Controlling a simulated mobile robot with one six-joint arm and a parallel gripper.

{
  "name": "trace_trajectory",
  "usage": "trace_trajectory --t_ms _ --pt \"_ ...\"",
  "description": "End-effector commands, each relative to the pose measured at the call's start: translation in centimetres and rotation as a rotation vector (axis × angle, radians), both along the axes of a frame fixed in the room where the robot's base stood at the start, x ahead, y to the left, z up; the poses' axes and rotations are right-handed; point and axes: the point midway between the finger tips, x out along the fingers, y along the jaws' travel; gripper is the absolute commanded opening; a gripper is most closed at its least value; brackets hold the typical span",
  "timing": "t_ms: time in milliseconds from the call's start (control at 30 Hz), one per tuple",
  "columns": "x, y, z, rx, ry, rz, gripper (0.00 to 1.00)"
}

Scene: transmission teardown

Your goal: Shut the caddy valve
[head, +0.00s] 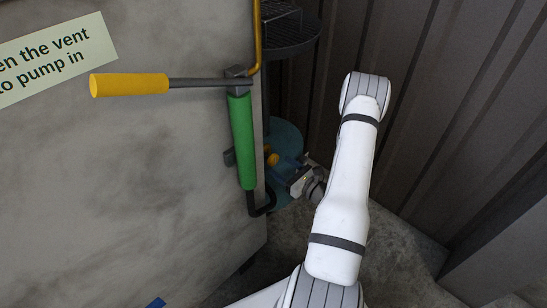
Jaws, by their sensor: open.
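In the head view, a teal round vessel (288,137), which looks like the caddy, stands low behind the right edge of the grey block. A small yellow-orange knob (272,159) shows on it, possibly the valve; its exact setting is too small to tell. My gripper (293,173) is down beside the vessel, to the right of and slightly below the knob. It is open, with its fingertips close to the knob and dark blue parts. I cannot tell whether it touches them. The block's edge hides the vessel's left part.
A green hand pump (242,140) with a yellow-handled lever (130,85) is fixed to the grey block (120,190). A dark round rack (290,38) stands above. Corrugated walls (440,100) close off the right; some floor (400,250) is bare.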

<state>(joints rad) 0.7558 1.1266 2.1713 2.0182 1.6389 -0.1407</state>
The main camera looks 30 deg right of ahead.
Motion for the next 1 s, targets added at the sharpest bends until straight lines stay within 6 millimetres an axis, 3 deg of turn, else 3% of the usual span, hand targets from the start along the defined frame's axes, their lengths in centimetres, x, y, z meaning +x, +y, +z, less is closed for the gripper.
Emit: trace_trajectory --t_ms 300,667,1000 --pt "4.2 1.3 -0.1 -0.002 -0.001 -0.007 0.63" --pt "4.8 1.4 0.0 0.000 0.000 -0.010 0.63" --pt "4.8 1.4 0.0 0.000 0.000 -0.010 0.37"
